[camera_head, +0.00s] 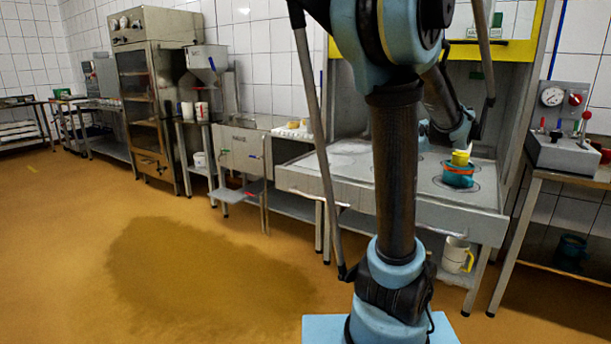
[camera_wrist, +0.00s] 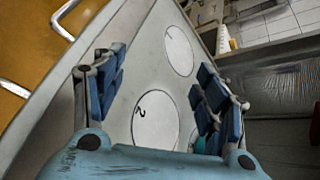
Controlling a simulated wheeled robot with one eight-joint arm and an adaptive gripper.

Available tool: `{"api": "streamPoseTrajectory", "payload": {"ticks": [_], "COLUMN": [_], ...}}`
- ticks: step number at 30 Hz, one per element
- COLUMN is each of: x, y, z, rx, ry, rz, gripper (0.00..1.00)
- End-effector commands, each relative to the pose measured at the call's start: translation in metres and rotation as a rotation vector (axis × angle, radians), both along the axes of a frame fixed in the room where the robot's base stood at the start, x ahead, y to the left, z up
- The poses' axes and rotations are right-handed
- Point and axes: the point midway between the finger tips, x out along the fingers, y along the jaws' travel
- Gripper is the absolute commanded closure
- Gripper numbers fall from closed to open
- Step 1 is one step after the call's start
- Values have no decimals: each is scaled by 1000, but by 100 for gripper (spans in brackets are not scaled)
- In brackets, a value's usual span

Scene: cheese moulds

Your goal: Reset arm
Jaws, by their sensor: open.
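My gripper (camera_wrist: 158,88) shows in the wrist view with its two blue-padded fingers spread wide apart. Nothing is between the fingers. It is over a grey worktop (camera_wrist: 110,105) with pale round discs, one marked with a 2 (camera_wrist: 155,122) and another farther off (camera_wrist: 179,51). In the head view my arm stands in front of the worktop (camera_head: 350,160) and bends over toward it. The gripper's fingers are hidden or too small to make out there.
A blue pot (camera_head: 458,176) with a yellow item on it stands on the worktop's right side. A white jug (camera_head: 455,254) is on the shelf below. A gauge box (camera_head: 563,150) stands on the right table. A steel cabinet (camera_head: 150,90) stands at left. The floor (camera_head: 120,240) at left is clear.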

Motion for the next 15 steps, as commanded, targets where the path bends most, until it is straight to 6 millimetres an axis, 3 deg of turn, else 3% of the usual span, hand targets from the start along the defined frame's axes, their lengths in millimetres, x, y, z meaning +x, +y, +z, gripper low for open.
{"api": "streamPoseTrajectory", "payload": {"ticks": [1, 6, 10, 15], "x": [-11, -54, -93, -144], "y": [22, 72, 97, 113], "z": [-8, -48, -83, -126], "rx": [-61, -293, -477, -714], "ry": [-1, -1, -6, -28], "rz": [56, 247, 404, 626], "gripper": [34, 34, 34, 34]}}
